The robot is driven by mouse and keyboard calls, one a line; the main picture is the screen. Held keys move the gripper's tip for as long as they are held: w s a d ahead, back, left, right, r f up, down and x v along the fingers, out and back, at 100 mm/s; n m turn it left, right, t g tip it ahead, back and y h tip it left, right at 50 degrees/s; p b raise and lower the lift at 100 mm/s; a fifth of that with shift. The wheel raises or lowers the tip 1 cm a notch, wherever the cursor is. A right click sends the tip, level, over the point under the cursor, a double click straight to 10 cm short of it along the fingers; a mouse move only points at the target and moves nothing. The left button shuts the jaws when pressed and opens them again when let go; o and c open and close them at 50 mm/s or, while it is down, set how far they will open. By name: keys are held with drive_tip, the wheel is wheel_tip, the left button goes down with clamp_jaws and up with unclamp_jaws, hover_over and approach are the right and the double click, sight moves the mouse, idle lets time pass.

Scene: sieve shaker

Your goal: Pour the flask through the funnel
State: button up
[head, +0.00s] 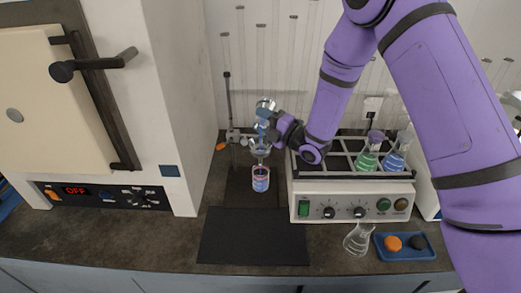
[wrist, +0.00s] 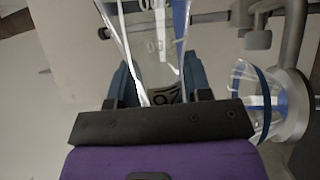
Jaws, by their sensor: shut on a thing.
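My gripper (head: 270,120) is shut on a clear glass flask (head: 264,104), above and close to the funnel. The flask also shows in the wrist view (wrist: 150,45), between the fingers, with printed markings and a blue strip at its side. It appears tipped, but the exact angle is hard to tell. The clear funnel (head: 260,147) sits on a stand, and it also seems to show at the right of the wrist view (wrist: 247,88). Below it, a vessel (head: 261,183) holds blue liquid. Whether liquid is flowing is too small to tell.
A shaker (head: 350,203) to the right carries a green flask (head: 368,158) and a blue flask (head: 396,158). An empty flask (head: 358,240) and a blue tray (head: 408,254) with stoppers stand in front. A large oven (head: 90,110) is left. The black mat (head: 252,238) is clear.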

drive_tip(key=shift+s+r+n+y, duration=0.2)
drive_tip(key=shift+r+n+y, duration=0.2)
drive_tip(key=shift+r+n, duration=0.5)
idle(1.7)
